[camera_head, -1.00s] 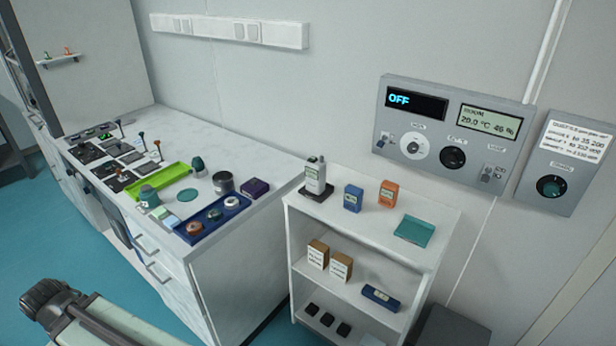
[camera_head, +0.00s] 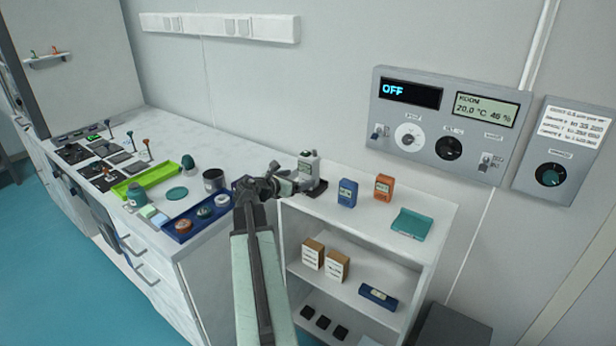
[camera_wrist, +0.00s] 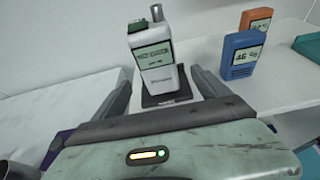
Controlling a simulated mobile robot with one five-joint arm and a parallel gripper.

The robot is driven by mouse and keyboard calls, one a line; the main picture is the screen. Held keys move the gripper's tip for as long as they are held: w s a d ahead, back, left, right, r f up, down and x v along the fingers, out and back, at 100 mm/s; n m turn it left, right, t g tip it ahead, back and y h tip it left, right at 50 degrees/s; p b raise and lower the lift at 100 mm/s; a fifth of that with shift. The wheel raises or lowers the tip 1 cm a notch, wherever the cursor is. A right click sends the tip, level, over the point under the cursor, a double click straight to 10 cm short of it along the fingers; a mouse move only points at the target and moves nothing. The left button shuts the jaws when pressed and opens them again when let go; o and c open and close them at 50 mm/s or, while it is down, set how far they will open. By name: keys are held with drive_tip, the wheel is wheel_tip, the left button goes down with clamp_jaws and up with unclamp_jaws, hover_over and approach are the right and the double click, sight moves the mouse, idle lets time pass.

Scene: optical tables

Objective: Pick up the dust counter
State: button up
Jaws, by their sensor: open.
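The dust counter, a white handheld device (camera_head: 309,169) with a small display and a short stub on top, stands upright on a dark base at the left end of the shelf unit's top. In the wrist view the dust counter (camera_wrist: 157,62) is upright, ahead of my gripper and roughly between its fingers. My gripper (camera_wrist: 168,92) is open and empty, its two dark fingers spread left and right of the device's base. In the head view my gripper (camera_head: 290,181) reaches in from the left, close to the device. Contact cannot be told.
A blue meter (camera_head: 347,193), an orange meter (camera_head: 384,187) and a teal tray (camera_head: 411,223) stand to the right on the shelf top. The bench at left holds a blue tray (camera_head: 183,238) and a dark pot (camera_head: 213,180). A control panel (camera_head: 437,148) hangs behind.

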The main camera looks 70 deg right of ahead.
sight(305, 175)
drive_tip(key=shift+s+d, duration=0.1)
drive_tip(key=shift+s, duration=0.05)
drive_tip(key=x, duration=0.2)
drive_tip(key=b+x, duration=0.1)
drive_tip(key=x, duration=0.2)
drive_tip(key=b+x, duration=0.1)
drive_tip(key=x, duration=0.1)
drive_tip(key=shift+w+d, duration=0.2)
drive_tip(key=shift+d, duration=0.25)
drive_tip(key=shift+a, duration=0.1)
drive_tip(key=shift+c, duration=0.3)
clamp_jaws()
